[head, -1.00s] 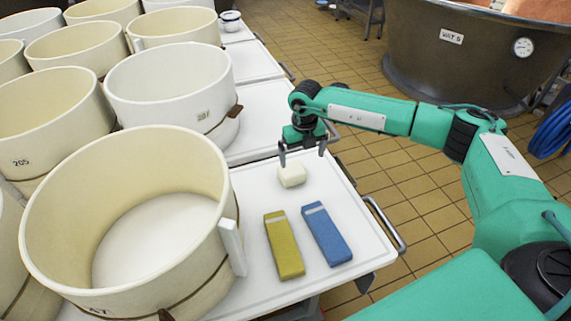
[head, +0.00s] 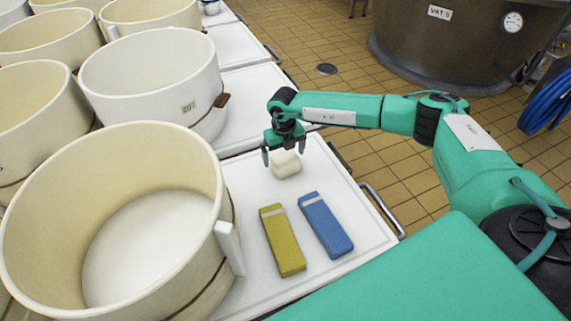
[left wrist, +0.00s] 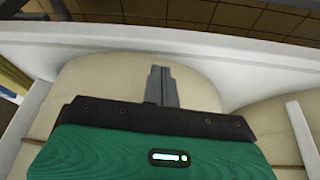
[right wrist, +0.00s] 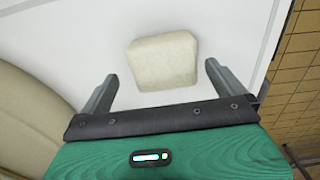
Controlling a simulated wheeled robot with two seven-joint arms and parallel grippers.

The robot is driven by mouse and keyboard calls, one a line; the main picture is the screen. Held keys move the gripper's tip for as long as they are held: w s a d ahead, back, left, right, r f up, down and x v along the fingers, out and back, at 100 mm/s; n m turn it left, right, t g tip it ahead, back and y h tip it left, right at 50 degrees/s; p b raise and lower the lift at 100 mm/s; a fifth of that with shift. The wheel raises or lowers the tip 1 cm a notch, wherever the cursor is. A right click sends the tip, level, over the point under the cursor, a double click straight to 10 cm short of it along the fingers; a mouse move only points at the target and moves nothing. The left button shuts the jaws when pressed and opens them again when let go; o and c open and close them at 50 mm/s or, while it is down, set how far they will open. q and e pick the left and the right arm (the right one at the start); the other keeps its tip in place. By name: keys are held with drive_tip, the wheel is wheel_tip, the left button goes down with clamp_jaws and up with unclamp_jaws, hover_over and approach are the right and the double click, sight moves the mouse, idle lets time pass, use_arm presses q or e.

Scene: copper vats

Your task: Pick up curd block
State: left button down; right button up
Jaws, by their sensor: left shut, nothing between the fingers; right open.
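The curd block (head: 286,163) is a small cream-white block on the white tabletop, beyond the yellow and blue blocks. My right gripper (head: 282,156) is open just above and beside it in the head view. In the right wrist view the curd block (right wrist: 163,62) lies ahead of the two spread fingers (right wrist: 158,82), roughly centred between their lines, not gripped. My left gripper is outside the head view. In the left wrist view its fingers (left wrist: 161,80) are together and empty, in front of cream-coloured tub shapes.
A yellow block (head: 283,241) and a blue block (head: 326,224) lie on the near white tabletop (head: 250,290). A large cream tub (head: 120,135) stands at left, with more tubs behind. A metal rail (head: 383,208) edges the right side. Vat 5 (head: 440,45) stands beyond the tiled floor.

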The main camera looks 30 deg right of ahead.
sight(285, 158)
drive_tip(key=f, duration=0.4)
drive_tip(key=shift+d+f, duration=0.25)
drive_tip(key=shift+f, duration=0.15)
drive_tip(key=c, duration=1.2)
